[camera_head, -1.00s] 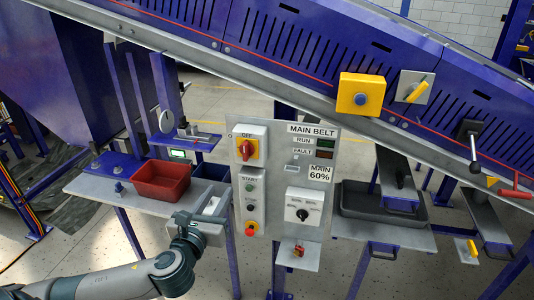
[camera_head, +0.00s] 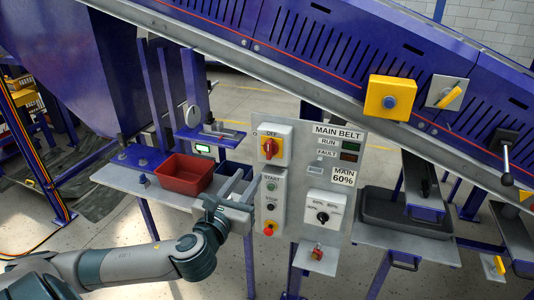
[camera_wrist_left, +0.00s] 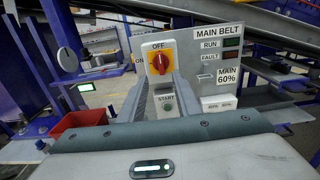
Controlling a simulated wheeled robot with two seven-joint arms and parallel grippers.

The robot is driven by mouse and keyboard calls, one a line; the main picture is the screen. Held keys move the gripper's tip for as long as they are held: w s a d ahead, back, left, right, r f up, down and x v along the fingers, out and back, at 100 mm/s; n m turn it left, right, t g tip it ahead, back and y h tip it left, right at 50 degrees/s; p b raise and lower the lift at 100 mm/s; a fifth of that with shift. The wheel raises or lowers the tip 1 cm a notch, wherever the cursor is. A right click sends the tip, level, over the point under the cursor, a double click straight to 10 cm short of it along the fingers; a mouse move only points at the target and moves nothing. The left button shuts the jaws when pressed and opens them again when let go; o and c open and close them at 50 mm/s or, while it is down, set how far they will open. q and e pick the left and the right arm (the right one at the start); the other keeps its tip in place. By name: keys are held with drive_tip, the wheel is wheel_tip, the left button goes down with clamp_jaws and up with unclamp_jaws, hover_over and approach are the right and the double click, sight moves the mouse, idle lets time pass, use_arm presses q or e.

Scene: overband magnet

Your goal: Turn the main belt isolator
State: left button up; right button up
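The main belt isolator is a red rotary knob (camera_head: 271,148) on a yellow plate, on a grey box at the panel's upper left. OFF is marked above it; in the head view the knob looks roughly upright. It also shows in the left wrist view (camera_wrist_left: 159,62), with ON to its left. My left gripper (camera_head: 232,190) is in front of the panel, below and left of the knob, apart from it. In the left wrist view its two fingers (camera_wrist_left: 161,82) are spread, with the knob beyond and above their tips. Nothing is between them. My right gripper is not seen.
A START/STOP box (camera_head: 271,203) with a red button sits directly below the isolator. A MAIN dial (camera_head: 323,214) is to its right. A red bin (camera_head: 185,175) stands on the left shelf. The sloping blue conveyor (camera_head: 330,60) passes above the panel.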

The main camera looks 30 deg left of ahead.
sight(268, 148)
use_arm(q)
drive_tip(key=p+x, duration=0.5)
drive_tip(key=x, duration=0.9)
drive_tip(key=shift+w+r, duration=0.1)
drive_tip(key=shift+r, duration=0.1)
drive_tip(key=shift+w+a+f, duration=0.1)
drive_tip(key=shift+w+f, duration=0.05)
drive_tip(key=shift+w, duration=0.5)
clamp_jaws()
